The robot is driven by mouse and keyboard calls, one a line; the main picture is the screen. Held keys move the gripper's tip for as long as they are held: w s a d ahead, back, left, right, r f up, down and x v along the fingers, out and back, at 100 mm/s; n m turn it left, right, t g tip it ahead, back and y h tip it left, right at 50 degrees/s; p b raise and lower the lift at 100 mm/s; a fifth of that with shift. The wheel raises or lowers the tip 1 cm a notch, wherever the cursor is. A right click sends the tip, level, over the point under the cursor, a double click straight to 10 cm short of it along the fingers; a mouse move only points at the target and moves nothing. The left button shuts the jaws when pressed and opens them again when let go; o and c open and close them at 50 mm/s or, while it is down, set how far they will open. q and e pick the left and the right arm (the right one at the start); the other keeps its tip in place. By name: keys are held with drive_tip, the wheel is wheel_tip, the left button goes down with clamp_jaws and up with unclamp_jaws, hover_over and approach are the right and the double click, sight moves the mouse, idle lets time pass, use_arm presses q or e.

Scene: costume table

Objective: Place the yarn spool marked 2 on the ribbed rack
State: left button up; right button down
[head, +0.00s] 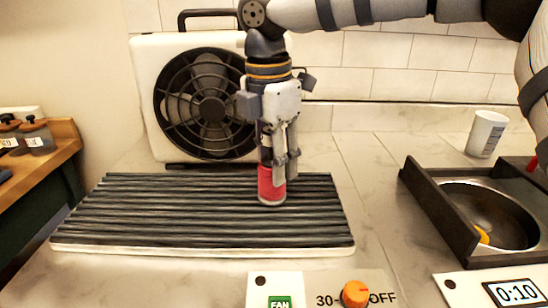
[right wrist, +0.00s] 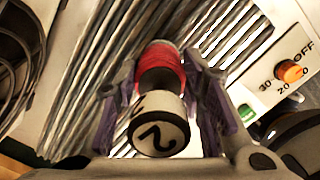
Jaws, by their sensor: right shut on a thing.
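The yarn spool marked 2 (head: 271,188) has red yarn at its lower end and a dark middle. In the right wrist view its pale end cap (right wrist: 158,134) shows a black 2. My right gripper (head: 281,160) is shut on the spool, with a finger on either side, and holds it upright. The spool's red lower end is over the right middle part of the ribbed rack (head: 150,215), a dark ridged mat with a pale edge. I cannot tell whether it touches the ridges. My left gripper is not in view.
A box fan (head: 205,95) stands behind the rack. A control panel (head: 325,290) with an orange knob is in front. At right are a dark-framed basin (head: 428,205), a white cup (head: 486,134) and a timer (head: 515,291). The rack's left part is clear.

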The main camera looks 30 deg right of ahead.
drive_tip(key=shift+f, duration=0.4)
drive_tip(key=c, duration=1)
unclamp_jaws()
drive_tip(key=shift+o, duration=0.7)
drive_tip(key=o, duration=0.3)
drive_tip(key=shift+r, duration=3.5)
